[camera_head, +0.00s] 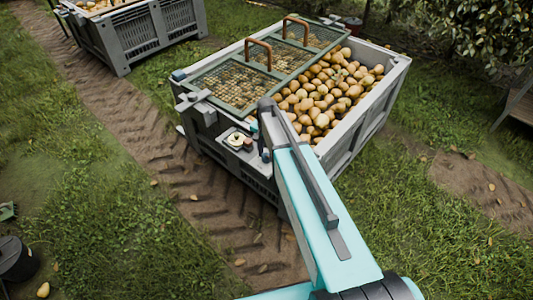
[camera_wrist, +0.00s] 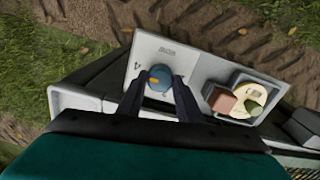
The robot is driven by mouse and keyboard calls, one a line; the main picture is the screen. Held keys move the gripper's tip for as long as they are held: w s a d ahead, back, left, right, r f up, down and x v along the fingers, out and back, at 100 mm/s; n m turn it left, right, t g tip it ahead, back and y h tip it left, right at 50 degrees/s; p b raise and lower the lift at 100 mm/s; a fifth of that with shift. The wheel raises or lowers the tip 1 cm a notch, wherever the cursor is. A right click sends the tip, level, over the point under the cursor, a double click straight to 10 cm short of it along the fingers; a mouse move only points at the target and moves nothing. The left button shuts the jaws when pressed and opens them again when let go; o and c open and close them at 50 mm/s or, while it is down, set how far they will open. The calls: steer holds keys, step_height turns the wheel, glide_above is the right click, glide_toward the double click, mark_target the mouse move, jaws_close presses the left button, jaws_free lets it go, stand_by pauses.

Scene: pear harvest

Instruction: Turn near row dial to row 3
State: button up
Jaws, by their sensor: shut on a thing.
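The row dial (camera_wrist: 160,74) is a small blue knob with an orange mark, on a pale panel (camera_wrist: 197,62) with small dark lettering that I cannot read. My gripper (camera_wrist: 159,86) has its two dark fingers on either side of the knob and is shut on it. Part of the knob is hidden between the fingers, and I cannot tell which row it points to.
Beside the dial, a holder has a reddish block (camera_wrist: 222,101) and a cream round piece (camera_wrist: 251,96). A green mesh lid (camera_head: 235,84) covers part of the crate beside heaped pears (camera_head: 322,92). A second grey crate (camera_head: 140,32) stands at upper left. Grass and a dirt track surround them.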

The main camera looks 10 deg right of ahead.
mark_target(266, 155)
steer(key=shift+n, duration=0.5)
steer(key=n, duration=0.5)
steer(key=shift+w, duration=0.1)
steer(key=n, duration=0.5)
steer(key=shift+a+n, duration=0.1)
steer(key=shift+n, duration=0.3)
steer(key=o, duration=1)
steer(key=shift+o, duration=0.2)
steer(key=shift+r, duration=0.1)
step_height(266, 155, up, 14)
steer(key=shift+f+b, duration=0.2)
steer(key=shift+b, duration=0.15)
